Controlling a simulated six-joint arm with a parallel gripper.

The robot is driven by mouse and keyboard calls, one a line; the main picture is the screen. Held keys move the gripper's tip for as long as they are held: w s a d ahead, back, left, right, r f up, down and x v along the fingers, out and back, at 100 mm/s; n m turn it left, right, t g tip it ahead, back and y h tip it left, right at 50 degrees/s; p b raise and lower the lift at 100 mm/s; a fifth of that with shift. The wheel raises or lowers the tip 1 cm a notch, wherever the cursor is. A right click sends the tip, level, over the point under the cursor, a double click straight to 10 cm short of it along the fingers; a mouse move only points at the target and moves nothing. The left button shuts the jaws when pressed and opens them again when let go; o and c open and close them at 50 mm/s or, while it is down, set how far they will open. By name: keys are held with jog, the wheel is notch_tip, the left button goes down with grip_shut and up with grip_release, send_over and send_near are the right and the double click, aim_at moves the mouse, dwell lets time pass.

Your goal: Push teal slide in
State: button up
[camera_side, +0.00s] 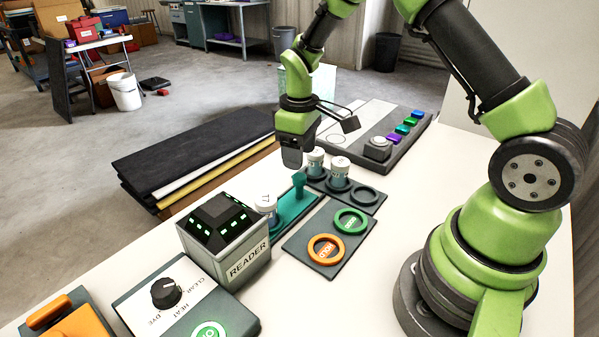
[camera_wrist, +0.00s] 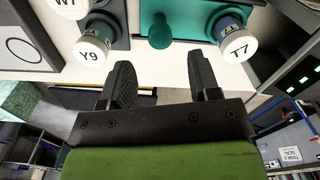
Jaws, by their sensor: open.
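The teal slide (camera_side: 291,212) lies on the white table between the reader and the dark ring plates; it also shows in the wrist view (camera_wrist: 185,12). Its upright teal handle (camera_side: 299,186) appears as a round knob in the wrist view (camera_wrist: 160,32). A white-capped vial marked T7 (camera_wrist: 238,45) stands at the slide's end nearest the reader (camera_side: 230,240). My gripper (camera_side: 291,157) points down above the table near the handle. In the wrist view its two fingers (camera_wrist: 162,80) are apart with nothing between them, and the knob lies beyond their tips.
White-capped vials, including Y9 (camera_wrist: 92,50), stand in a dark holder (camera_side: 368,198) beside the slide. A plate with a green ring (camera_side: 351,221) and an orange ring (camera_side: 326,249) lies to the right. A panel with coloured buttons (camera_side: 403,130) is behind; a dial panel (camera_side: 166,293) is in front.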

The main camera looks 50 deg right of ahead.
aim_at(299, 176)
notch_tip(299, 176, down, 6)
jog(key=shift+r, duration=0.2)
grip_shut()
jog(key=a, duration=0.7)
grip_release()
